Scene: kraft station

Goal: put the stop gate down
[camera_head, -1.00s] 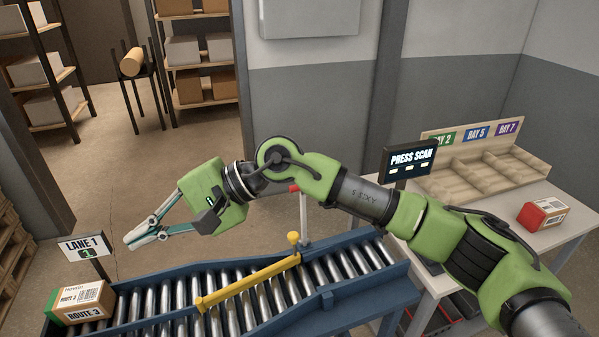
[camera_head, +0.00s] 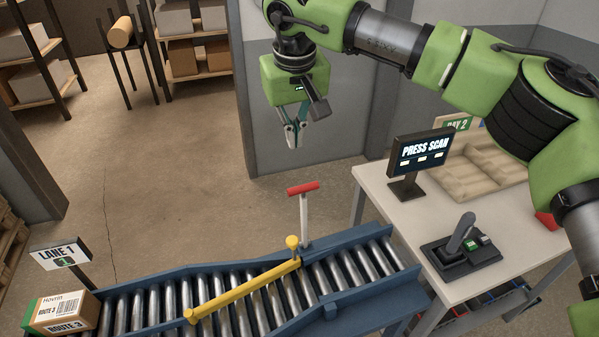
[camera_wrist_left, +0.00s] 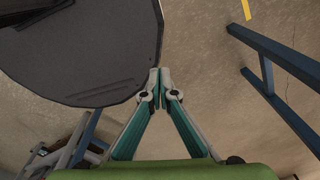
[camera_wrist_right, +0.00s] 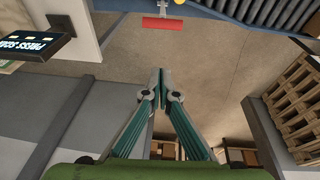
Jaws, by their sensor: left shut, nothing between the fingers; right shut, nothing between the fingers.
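The stop gate is a yellow bar (camera_head: 245,289) lying slantwise across the blue roller conveyor (camera_head: 352,239), with a yellow knob at its far end. A white post with a red T-handle (camera_head: 303,189) stands upright at the conveyor's far side beside that knob. The red handle also shows at the top of the right wrist view (camera_wrist_right: 163,23). My right gripper (camera_head: 293,143) points down, shut and empty, in the air above and beyond the red handle, apart from it. My left gripper (camera_wrist_left: 160,72) is shut and empty; it is outside the head view.
A carton marked Route 3 (camera_head: 65,312) sits at the conveyor's left end by the Lane 1 sign (camera_head: 60,253). At right, a table (camera_head: 400,245) holds a Press Scan display (camera_head: 422,154), a scanner on its stand (camera_head: 461,245) and a divided tray (camera_head: 480,160). The floor beyond the conveyor is clear.

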